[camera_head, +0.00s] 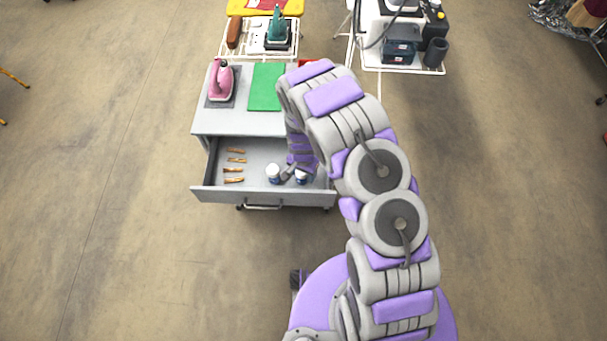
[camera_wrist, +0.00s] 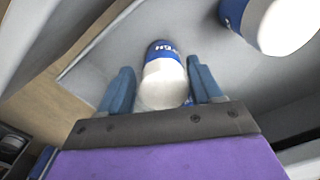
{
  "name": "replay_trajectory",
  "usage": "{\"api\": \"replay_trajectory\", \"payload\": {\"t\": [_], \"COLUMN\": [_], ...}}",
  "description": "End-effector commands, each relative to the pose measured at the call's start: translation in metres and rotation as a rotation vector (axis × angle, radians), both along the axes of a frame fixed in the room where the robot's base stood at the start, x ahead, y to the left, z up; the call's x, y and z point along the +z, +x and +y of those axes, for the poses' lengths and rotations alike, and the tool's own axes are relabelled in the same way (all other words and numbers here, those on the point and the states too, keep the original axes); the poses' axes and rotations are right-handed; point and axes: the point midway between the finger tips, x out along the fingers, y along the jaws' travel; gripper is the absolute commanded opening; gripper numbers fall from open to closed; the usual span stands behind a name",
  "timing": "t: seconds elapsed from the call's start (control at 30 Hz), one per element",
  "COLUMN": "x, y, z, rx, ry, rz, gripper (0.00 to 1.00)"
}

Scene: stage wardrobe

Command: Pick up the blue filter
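Two white cylinders with blue bands lie or stand in the open drawer (camera_head: 222,172); I cannot tell which one is meant by the blue filter. In the head view one cylinder (camera_head: 273,172) is left of my gripper and the other (camera_head: 301,178) is partly hidden by it. In the wrist view one cylinder (camera_wrist: 164,75) is between the two blue fingers of my gripper (camera_wrist: 160,64). The fingers stand apart on either side of it, with a small gap visible at the left. The other cylinder (camera_wrist: 275,22) is at the upper right.
Several wooden clothespin-like pieces (camera_head: 235,170) lie at the drawer's left. On the cabinet top (camera_head: 240,122) are a pink iron (camera_head: 221,82) and a green mat (camera_head: 266,88). White racks with tools stand behind.

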Motion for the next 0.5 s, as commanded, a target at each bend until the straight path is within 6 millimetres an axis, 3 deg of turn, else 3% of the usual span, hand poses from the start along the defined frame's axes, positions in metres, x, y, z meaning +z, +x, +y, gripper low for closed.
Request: {"api": "replay_trajectory", "payload": {"t": [0.07,0.5], "x": [-0.0002,0.0004], "y": [0.0000,0.0001], "z": [0.0008,-0.0030], "rx": [0.000,-0.001], "ry": [-0.001,0.005], "rz": [0.000,0.001], "gripper": [0.56,0.15]}}
